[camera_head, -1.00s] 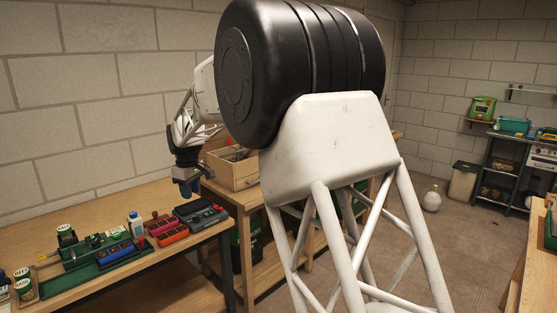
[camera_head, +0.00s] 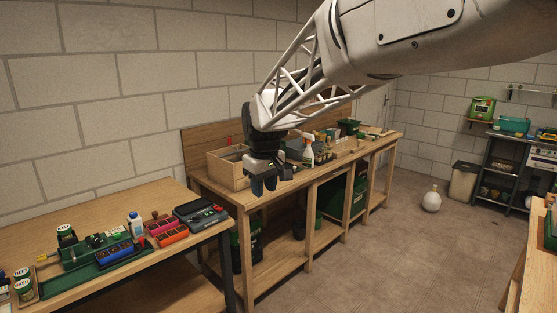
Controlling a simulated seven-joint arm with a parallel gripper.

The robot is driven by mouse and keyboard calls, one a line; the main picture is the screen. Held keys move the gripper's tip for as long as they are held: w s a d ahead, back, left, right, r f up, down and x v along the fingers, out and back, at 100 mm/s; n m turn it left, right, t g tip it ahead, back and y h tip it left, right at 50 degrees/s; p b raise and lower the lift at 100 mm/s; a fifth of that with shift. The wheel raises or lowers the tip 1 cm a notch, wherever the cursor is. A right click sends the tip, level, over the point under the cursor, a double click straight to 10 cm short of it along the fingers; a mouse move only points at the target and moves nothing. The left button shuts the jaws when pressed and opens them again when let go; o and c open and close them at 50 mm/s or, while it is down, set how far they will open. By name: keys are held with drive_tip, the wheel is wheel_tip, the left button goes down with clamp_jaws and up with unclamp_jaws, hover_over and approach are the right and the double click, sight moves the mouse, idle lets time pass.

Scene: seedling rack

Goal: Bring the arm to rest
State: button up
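My gripper (camera_head: 264,187) hangs at the end of my white lattice arm, pointing down in front of the long wooden workbench (camera_head: 236,197). Its blue-grey fingers show small and dark, and I cannot tell how far apart they are. Nothing is seen hanging from it. The arm reaches in from the upper right and hides part of the back wall and bench top.
A wooden crate (camera_head: 222,170) and a spray bottle (camera_head: 308,155) stand on the workbench near my gripper. The floor (camera_head: 380,260) at right is mostly clear.

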drive_tip(key=s+d+m, duration=0.5)
drive_tip(key=s+d, duration=1)
drive_tip(key=s, duration=0.4)
drive_tip(key=s+d+f+m, duration=0.1)
drive_tip(key=s+d+f, duration=0.2)
drive_tip(key=s, duration=0.5)
drive_tip(key=s+d+f+m+t, duration=0.1)
drive_tip(key=s+d+f, duration=0.3)
drive_tip(key=s, duration=0.5)
drive_tip(key=shift+d+f+m+h, duration=0.15)
drive_tip(key=shift+f+m+h, duration=0.15)
drive_tip(key=shift+m, duration=0.5)
